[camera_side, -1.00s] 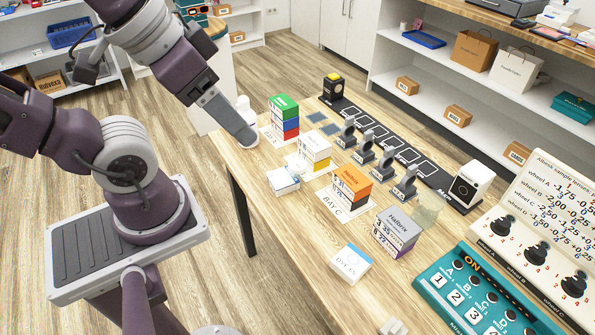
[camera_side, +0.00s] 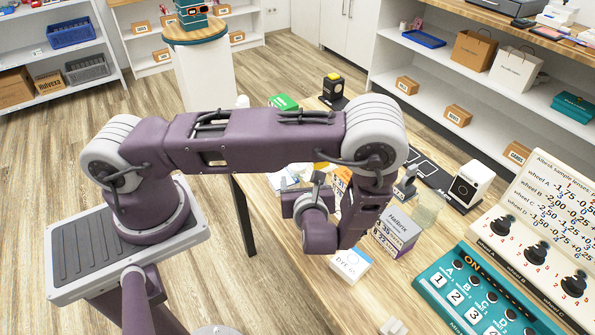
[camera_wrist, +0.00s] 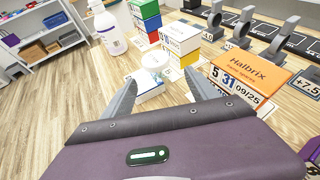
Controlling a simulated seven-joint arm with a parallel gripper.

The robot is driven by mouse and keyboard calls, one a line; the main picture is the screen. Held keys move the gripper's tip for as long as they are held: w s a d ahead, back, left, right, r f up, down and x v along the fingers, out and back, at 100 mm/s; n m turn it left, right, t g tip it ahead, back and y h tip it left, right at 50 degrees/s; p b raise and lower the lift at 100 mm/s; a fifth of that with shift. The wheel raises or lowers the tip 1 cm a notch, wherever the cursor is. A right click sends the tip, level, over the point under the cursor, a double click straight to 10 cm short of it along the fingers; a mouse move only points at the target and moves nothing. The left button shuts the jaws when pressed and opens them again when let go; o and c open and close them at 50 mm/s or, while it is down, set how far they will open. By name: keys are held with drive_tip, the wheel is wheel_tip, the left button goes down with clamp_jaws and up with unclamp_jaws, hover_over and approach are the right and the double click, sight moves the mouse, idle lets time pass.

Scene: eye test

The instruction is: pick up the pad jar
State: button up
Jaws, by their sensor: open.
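In the wrist view a small round white tub (camera_wrist: 155,61), which looks like the pad jar, stands on the table just beyond my fingertips. My gripper (camera_wrist: 160,77) is open, with one finger on each side of the picture's middle and nothing held. A low white box (camera_wrist: 148,87) with a blue edge lies nearer, in line with the gap between the fingers. The tub appears apart from both fingers. In the side view my arm hides the tub and most of the gripper.
A white bottle (camera_wrist: 108,32) stands left of the tub. A colored box stack (camera_wrist: 146,20) is behind; a white-and-yellow stack (camera_wrist: 180,42) is close on the right. An orange-topped Halbrix stack (camera_wrist: 245,77) stands by the right finger. A white box (camera_side: 350,264) lies in front.

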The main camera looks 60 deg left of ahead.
sight(298, 174)
drive_tip(key=x, duration=0.7)
drive_tip(key=shift+s+a+f, duration=0.15)
drive_tip(key=shift+a, duration=0.05)
clamp_jaws()
drive_tip(key=shift+r, duration=0.25)
drive_tip(key=r, duration=0.8)
drive_tip(key=shift+s+a+r, duration=0.2)
drive_tip(key=shift+r, duration=0.15)
drive_tip(key=s+a+f, duration=0.1)
drive_tip(key=f, duration=0.5)
drive_tip(key=s+a+f, duration=0.1)
drive_tip(key=f, duration=0.2)
drive_tip(key=shift+s+a, duration=0.3)
